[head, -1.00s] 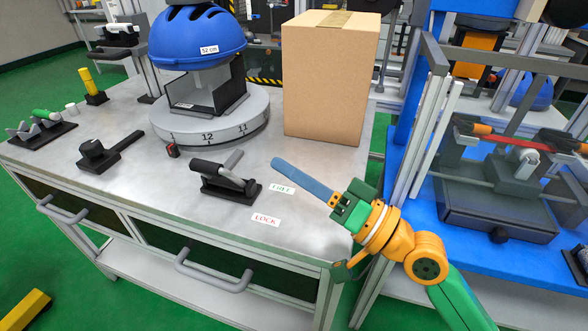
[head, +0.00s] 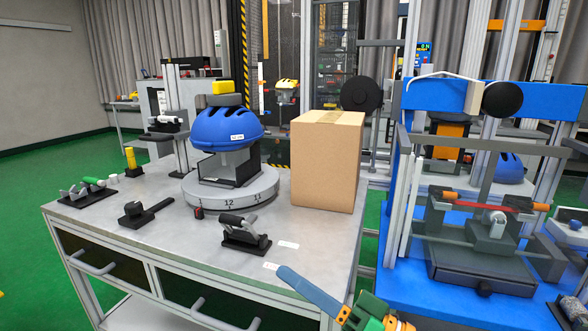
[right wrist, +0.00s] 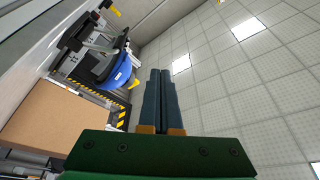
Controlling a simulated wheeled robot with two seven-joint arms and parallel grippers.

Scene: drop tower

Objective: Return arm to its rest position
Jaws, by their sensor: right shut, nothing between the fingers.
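My right gripper (head: 312,293) shows at the bottom of the head view, in front of the table's near right corner. Its blue fingers are together and empty, pointing up and to the left. In the right wrist view the gripper (right wrist: 160,98) also shows with its two fingers side by side, the ceiling behind them. The fingers appear clear of the things on the table. My left gripper does not show in either view.
The metal table (head: 130,250) holds a black lever clamp (head: 245,232), a cardboard box (head: 327,165) and a blue helmet (head: 227,130) on a round dial base (head: 228,197). A blue-framed rig (head: 480,245) stands close on the right. Green floor is free at left.

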